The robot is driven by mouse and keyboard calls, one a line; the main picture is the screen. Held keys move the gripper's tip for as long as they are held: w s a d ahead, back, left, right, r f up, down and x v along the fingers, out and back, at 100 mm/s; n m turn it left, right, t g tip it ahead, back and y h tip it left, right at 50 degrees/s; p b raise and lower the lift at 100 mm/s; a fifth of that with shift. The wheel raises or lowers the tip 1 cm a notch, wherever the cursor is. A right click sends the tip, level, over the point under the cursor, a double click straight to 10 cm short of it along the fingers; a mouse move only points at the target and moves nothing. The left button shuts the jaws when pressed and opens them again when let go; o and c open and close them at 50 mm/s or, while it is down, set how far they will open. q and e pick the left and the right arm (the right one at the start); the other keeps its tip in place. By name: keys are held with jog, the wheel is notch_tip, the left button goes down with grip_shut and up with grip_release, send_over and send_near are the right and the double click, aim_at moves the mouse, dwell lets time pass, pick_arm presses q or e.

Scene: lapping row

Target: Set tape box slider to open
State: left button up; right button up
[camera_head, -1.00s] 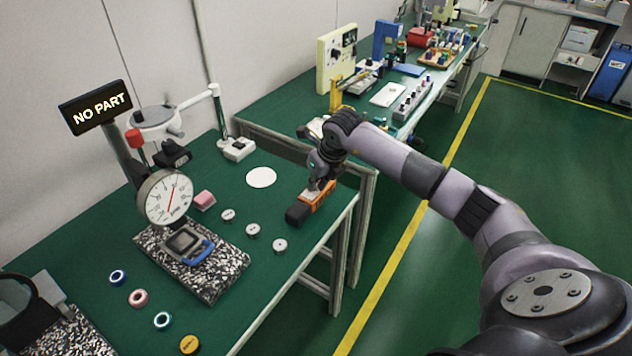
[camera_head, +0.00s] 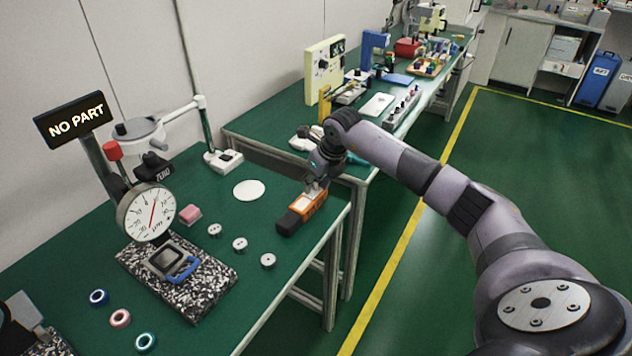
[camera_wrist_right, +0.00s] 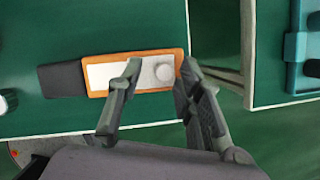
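The tape box, an orange case with a black end (camera_head: 289,222), lies near the front edge of the green table. My right gripper (camera_head: 317,186) is over the right end of the box, pointing down. Neither finger clearly touches the knob. My left gripper is out of view.
A dial gauge (camera_head: 147,212) on a speckled stone base (camera_head: 205,292) stands left, beside a "NO PART" sign (camera_head: 75,121). Small metal rings, a pink block (camera_head: 190,214) and a white disc (camera_head: 249,190) lie nearby. A second bench with a cream panel (camera_head: 323,72) stands behind.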

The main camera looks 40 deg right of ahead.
jog(key=v, duration=1.2)
jog(key=shift+w, duration=0.1)
